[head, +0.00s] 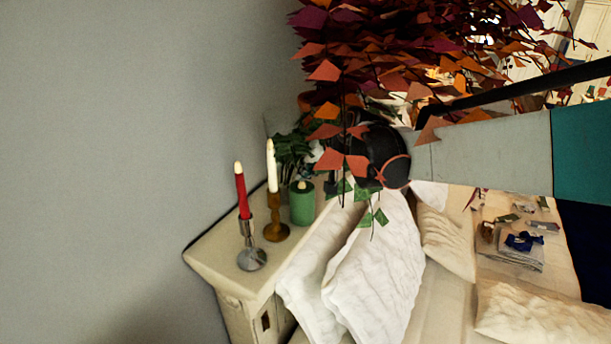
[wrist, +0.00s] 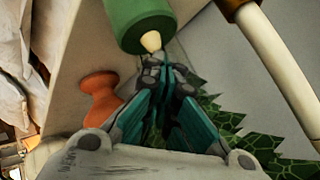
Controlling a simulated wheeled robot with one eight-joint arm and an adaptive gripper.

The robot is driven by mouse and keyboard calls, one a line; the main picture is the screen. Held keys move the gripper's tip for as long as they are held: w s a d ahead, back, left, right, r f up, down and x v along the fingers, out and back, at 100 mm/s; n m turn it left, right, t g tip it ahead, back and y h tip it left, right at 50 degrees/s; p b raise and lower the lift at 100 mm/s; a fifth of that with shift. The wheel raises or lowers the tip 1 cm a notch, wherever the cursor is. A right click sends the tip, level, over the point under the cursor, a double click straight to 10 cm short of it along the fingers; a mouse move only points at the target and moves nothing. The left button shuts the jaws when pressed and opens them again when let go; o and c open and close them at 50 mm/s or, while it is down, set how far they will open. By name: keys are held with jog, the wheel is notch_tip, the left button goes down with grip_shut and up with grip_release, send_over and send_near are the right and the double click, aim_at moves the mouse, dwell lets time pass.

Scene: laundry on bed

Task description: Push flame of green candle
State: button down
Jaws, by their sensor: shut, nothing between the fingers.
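The green candle (head: 302,207) is short and thick and stands upright on the bedside cabinet, with a small pale flame (head: 302,185) on top. In the wrist view the green candle (wrist: 138,18) is at the top, its cream flame (wrist: 150,41) pointing towards my gripper. My gripper (wrist: 164,62) is shut and empty, its fingertips right beside the flame. I cannot tell whether they touch it. In the head view, hanging leaves and my own arm hide the fingertips.
A white candle (head: 271,165) in a brown holder and a red candle (head: 241,192) in a silver holder stand left of the green one. A green plant (head: 291,155) is behind. Red-orange leaves (head: 345,160) hang in front of my arm. White pillows (head: 375,275) lie right of the cabinet (head: 215,255).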

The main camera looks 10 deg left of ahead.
aim_at(305, 185)
jog(key=shift+f, duration=0.15)
jog(key=shift+s+f+b, duration=0.1)
jog(key=shift+f+b, duration=0.25)
jog(key=shift+b, duration=0.15)
jog(key=shift+r, duration=0.55)
dwell(0.4)
jog(key=shift+w+a+r+p, duration=0.1)
jog(key=shift+w+r+p, duration=0.1)
jog(key=shift+r+p, duration=0.45)
notch_tip(305, 185, up, 4)
jog(key=shift+r+p, duration=0.25)
jog(key=shift+p, duration=0.95)
